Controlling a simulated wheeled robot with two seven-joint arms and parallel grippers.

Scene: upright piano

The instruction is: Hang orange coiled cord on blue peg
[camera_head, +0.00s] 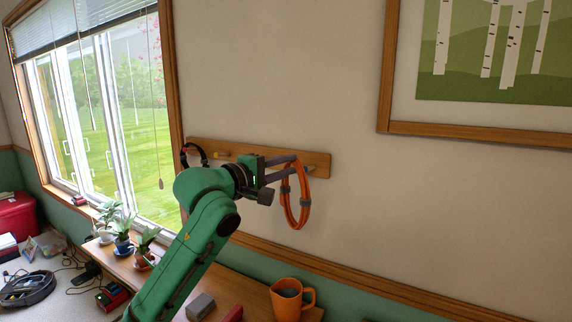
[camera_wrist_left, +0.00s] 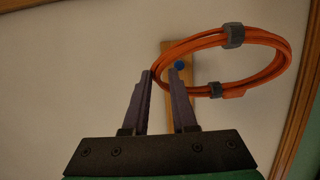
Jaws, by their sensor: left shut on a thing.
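The orange coiled cord (camera_head: 291,210) hangs as a loop with grey ties below my left gripper (camera_head: 289,165), by the right end of the wooden peg board (camera_head: 322,160). My left gripper is shut on the cord. In the left wrist view the cord (camera_wrist_left: 276,68) spreads up and right from the fingers (camera_wrist_left: 161,73). The blue peg (camera_wrist_left: 181,66) shows there beside the right fingertip, inside the loop's outline. I cannot tell whether the loop is around the peg or only in front of it. The blue peg is not clear in the head view. My right gripper is not in view.
A black looped item (camera_head: 194,149) hangs at the board's left end, near a yellow peg (camera_head: 222,155). Below, an orange mug (camera_head: 288,299) and potted plants (camera_head: 123,241) stand on a wooden shelf. A framed picture (camera_head: 480,132) is at upper right. The wall right of the cord is clear.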

